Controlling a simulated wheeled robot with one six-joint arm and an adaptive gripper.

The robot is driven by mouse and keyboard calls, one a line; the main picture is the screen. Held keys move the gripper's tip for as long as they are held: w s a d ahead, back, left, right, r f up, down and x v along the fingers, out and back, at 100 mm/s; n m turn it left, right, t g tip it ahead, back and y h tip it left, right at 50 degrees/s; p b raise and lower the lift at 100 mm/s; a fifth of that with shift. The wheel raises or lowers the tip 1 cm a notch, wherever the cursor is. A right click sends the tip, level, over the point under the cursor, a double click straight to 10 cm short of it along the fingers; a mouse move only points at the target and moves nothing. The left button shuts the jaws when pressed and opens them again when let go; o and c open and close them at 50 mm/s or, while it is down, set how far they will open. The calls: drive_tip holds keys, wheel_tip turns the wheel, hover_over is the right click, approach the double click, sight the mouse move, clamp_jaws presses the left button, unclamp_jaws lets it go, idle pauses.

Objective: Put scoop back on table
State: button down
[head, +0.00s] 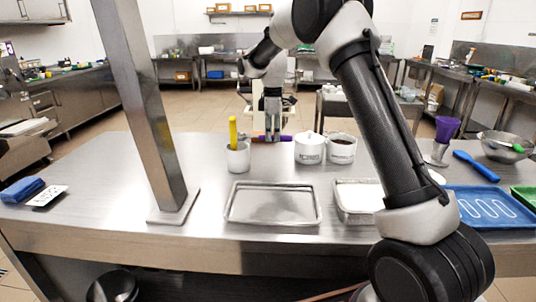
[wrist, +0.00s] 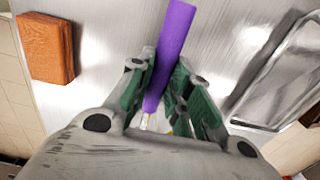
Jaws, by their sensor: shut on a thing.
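My gripper (head: 271,128) is over the far edge of the steel table (head: 120,165) in the head view. It is shut on the purple scoop (wrist: 176,32), whose handle runs up between the green-padded fingers in the wrist view. The scoop's far end is hidden by the gripper body. I cannot tell if the scoop touches the table top.
A white cup (head: 238,160) with a yellow handle and two white pots (head: 309,150) stand near my gripper. A steel tray (head: 234,208) lies in front. A metal post (head: 150,110) rises at left. An orange-brown block (wrist: 47,48) shows in the wrist view.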

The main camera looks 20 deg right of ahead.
sight(273, 159)
wheel_tip(273, 159, down, 7)
drive_tip(key=shift+f, duration=0.15)
idle(0.4)
drive_tip(key=c, duration=1.3)
unclamp_jaws()
drive_tip(key=shift+f, duration=0.1)
